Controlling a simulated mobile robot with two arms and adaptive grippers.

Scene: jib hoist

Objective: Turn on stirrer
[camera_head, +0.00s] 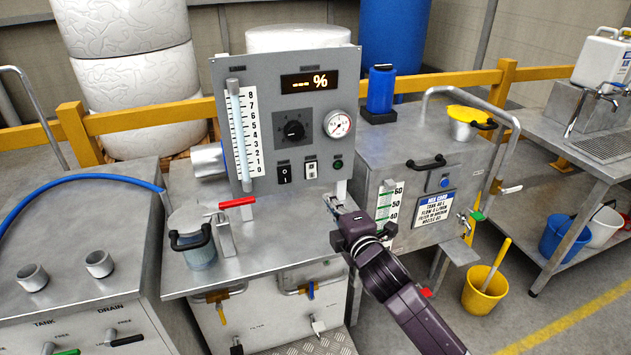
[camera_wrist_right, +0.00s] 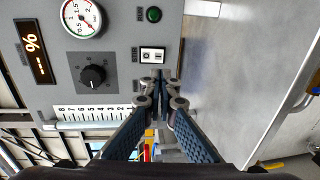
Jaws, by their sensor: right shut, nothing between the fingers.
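A grey control panel (camera_head: 262,120) stands upright on the middle bench. Along its lower edge are a black rocker switch (camera_head: 285,174), a white switch (camera_head: 311,169) and a green round button or lamp (camera_head: 338,164). My right gripper (camera_head: 333,203) is shut and empty, below and right of these controls. In the right wrist view my fingertips (camera_wrist_right: 160,76) point at the panel beside the white switch (camera_wrist_right: 152,55); contact cannot be told. The black rocker is hidden behind the fingers there. My left gripper is not in view.
The panel carries a display (camera_head: 310,83) reading "--- %", a black knob (camera_head: 293,130), a gauge (camera_head: 338,124) and a sight tube (camera_head: 238,135). A red-handled lever (camera_head: 237,202) and lidded vessel (camera_head: 193,235) stand left. A metal tank (camera_head: 400,150) stands right.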

